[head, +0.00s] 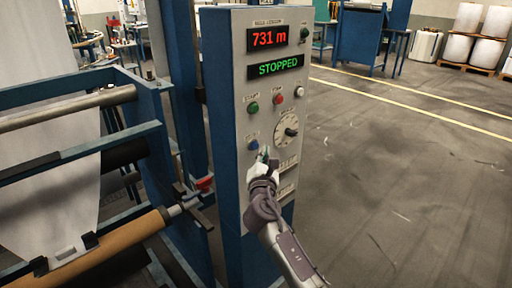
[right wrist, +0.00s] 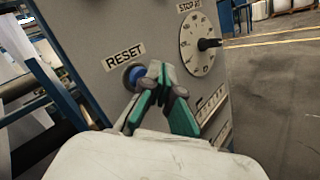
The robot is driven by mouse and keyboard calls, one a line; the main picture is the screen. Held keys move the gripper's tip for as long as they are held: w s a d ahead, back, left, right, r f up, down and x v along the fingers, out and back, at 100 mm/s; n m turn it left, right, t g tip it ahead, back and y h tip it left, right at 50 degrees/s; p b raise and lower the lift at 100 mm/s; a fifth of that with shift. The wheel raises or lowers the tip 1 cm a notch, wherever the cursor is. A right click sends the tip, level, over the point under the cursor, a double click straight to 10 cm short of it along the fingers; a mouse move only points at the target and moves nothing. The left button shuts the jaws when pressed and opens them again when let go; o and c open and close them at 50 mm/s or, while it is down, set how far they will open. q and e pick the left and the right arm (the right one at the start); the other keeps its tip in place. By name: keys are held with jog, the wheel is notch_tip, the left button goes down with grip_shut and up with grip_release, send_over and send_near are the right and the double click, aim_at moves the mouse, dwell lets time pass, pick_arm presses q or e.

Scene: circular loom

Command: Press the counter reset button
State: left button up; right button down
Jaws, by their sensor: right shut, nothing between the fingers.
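The control panel (head: 233,88) is a light grey face on a blue cabinet, with a red display reading 731 m (head: 268,38) and a green display reading STOPPED (head: 275,67). The blue reset button (head: 254,145) is at the panel's lower left; in the right wrist view it (right wrist: 133,74) sits under the RESET label. My right gripper (head: 265,154) is shut and empty, just right of the button in the head view. In the right wrist view its green-sided fingertips (right wrist: 157,72) overlap the button's right edge; I cannot tell whether they touch it. My left gripper is not in view.
A dial (head: 287,129) is right of the button. Green (head: 253,107), red (head: 278,98) and white (head: 299,91) buttons sit higher up. The loom frame with a brown roller (head: 120,245) stands left of the cabinet. The floor to the right is open.

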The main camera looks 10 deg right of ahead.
jog(key=shift+w, duration=0.1)
dwell(0.4)
jog(key=shift+w+a, duration=0.25)
jog(key=shift+w, duration=0.05)
jog(key=shift+w+a+b, duration=0.2)
jog(key=shift+w+b, duration=0.2)
dwell(0.7)
jog(key=shift+s, duration=0.1)
jog(key=shift+s+d+p, duration=0.4)
jog(key=shift+s+p, duration=0.2)
jog(key=shift+s, duration=0.1)
